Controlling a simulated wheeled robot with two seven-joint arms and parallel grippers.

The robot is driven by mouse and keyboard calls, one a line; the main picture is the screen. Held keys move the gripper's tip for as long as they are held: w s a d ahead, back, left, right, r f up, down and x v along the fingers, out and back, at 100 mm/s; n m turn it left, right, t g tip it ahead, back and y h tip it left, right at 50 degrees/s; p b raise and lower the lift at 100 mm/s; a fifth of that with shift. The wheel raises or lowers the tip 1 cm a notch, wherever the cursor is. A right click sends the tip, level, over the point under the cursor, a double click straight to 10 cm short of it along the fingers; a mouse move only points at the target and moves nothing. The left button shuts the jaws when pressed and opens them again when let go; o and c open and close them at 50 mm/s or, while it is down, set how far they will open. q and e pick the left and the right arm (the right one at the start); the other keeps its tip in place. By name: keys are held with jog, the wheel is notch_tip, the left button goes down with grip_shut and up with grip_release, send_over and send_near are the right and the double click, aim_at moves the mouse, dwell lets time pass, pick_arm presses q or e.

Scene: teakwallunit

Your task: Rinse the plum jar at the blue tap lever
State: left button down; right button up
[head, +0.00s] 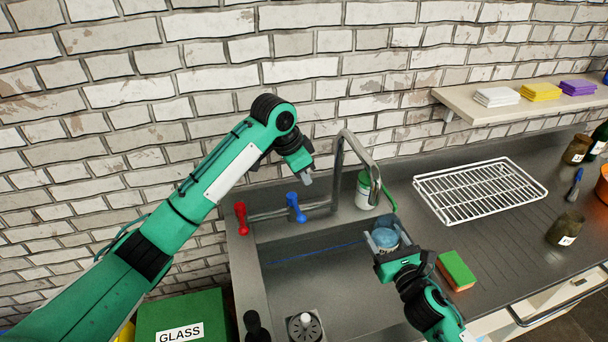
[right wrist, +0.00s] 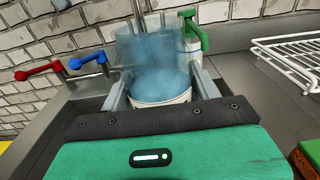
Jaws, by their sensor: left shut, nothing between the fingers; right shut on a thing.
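My right gripper (head: 384,240) is shut on a jar (head: 386,238) and holds it over the sink beneath the tap spout (head: 376,185). In the right wrist view the jar (right wrist: 160,88) sits upright between the fingers; a translucent blue, water-like column covers most of it, and its label cannot be read. The blue tap lever (head: 296,208) stands on the tap bar, with the red lever (head: 240,218) to its left. My left gripper (head: 307,179) is shut and empty, just above and apart from the blue lever.
A green-topped soap bottle (head: 365,192) stands behind the spout. A sponge (head: 456,270) and a wire rack (head: 480,190) lie right of the sink. Two brown jars (head: 576,150) (head: 566,229) stand further right. A green GLASS bin (head: 182,315) is at lower left.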

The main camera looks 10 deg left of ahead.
aim_at(396, 247)
jog(key=shift+w+d+v, duration=0.1)
jog(key=shift+d+v, duration=0.1)
jog(key=shift+v, duration=0.75)
jog(key=shift+w+d+v, duration=0.1)
jog(key=shift+d+v, duration=0.1)
jog(key=shift+v, duration=0.75)
jog(key=shift+w+d+v, duration=0.1)
jog(key=shift+d+v, duration=0.15)
jog(key=shift+v, duration=0.65)
jog(key=shift+r, duration=0.1)
jog(key=shift+s, duration=0.1)
jog(key=s+d+r+p, duration=0.2)
jog(key=s+d+r, duration=0.1)
jog(key=s+r, duration=0.1)
jog(key=shift+p, duration=0.3)
dwell(0.4)
